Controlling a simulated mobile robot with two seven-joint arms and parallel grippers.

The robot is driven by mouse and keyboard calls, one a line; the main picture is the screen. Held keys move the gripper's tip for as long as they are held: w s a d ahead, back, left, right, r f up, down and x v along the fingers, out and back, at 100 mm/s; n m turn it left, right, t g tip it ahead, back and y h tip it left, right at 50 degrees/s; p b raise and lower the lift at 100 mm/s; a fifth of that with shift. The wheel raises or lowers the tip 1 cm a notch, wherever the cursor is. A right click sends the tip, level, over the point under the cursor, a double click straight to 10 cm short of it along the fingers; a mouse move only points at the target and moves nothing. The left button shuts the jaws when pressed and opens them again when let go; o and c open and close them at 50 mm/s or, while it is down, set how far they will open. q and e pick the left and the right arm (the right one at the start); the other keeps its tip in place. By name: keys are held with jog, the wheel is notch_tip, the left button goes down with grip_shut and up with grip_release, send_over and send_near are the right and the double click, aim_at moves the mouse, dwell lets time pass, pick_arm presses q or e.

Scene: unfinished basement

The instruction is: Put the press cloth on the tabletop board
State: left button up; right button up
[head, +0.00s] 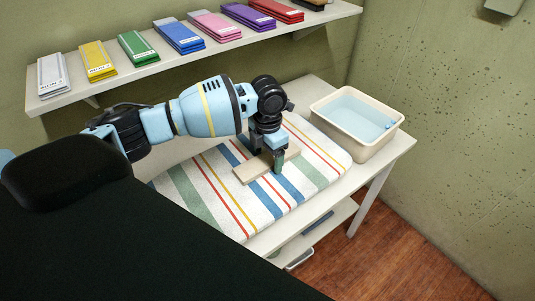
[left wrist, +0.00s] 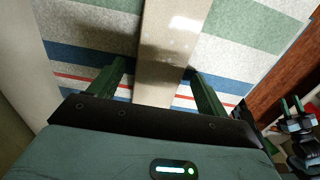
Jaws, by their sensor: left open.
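The tabletop board (head: 215,185), covered in white cloth with coloured stripes, lies on a white table. A beige, flat, oblong piece (head: 250,173) lies on the board; it may be the folded press cloth, but I cannot tell for certain. In the left wrist view it is a pale strip (left wrist: 172,45) running between the fingers. My left gripper (head: 268,157) is open, pointing down over this piece with one finger on each side. The gripper partly hides it in the head view. My right gripper (left wrist: 291,108) shows small at the right edge of the left wrist view, its green fingertips apart.
A cream basin (head: 355,118) of bluish water stands at the table's back right corner. A wall shelf (head: 170,62) behind holds several coloured folded stacks. A lower shelf (head: 320,230) is under the table. The board's front left part is clear.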

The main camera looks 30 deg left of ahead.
aim_at(268, 159)
pick_arm(q)
notch_tip(268, 159, up, 12)
dwell(0.5)
dwell(0.5)
